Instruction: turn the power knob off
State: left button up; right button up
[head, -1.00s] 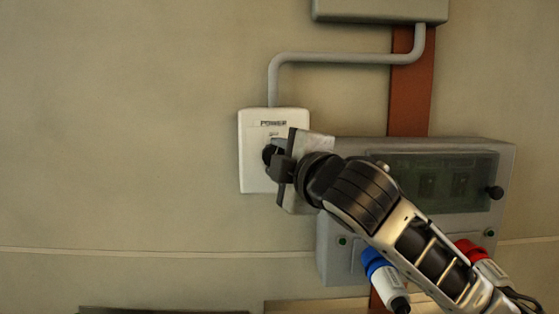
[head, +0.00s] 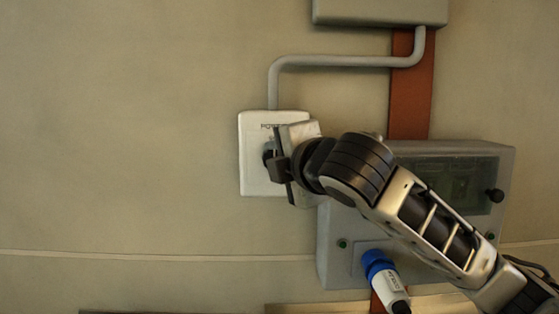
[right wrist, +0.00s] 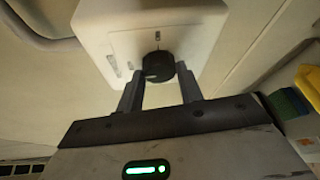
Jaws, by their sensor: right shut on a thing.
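The white power box (head: 256,172) is on the wall, with "POWER" lettering at its top partly covered by my right gripper. Its black round power knob (head: 268,153) is mostly hidden behind the gripper in the head view. In the right wrist view the knob (right wrist: 158,66) sits between the two fingers. My right gripper (head: 275,162) comes in from the right and is shut on the knob; it also shows in the right wrist view (right wrist: 158,80). The knob's pointing direction is hard to tell. My left gripper is not in view.
A grey panel (head: 337,230) with a dark window (head: 440,170) is right of the power box, behind my right arm. A blue and white plug (head: 383,272) hangs below. A grey conduit (head: 330,59) runs above. The wall at left is clear.

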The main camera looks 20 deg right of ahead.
jog(key=o, duration=1)
pick_arm(q)
jog(key=b, duration=0.1)
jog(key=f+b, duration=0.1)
jog(key=b, duration=0.1)
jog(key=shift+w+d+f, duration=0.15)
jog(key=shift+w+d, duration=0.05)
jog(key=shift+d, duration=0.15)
pick_arm(e)
jog(key=s, duration=0.5)
jog(key=s+d+r, duration=0.1)
jog(key=s, duration=0.4)
jog(key=s+r, duration=0.1)
jog(key=s, duration=0.4)
jog(key=shift+s+d+r, duration=0.15)
jog(key=shift+s+d, duration=0.15)
jog(key=shift+d, duration=0.05)
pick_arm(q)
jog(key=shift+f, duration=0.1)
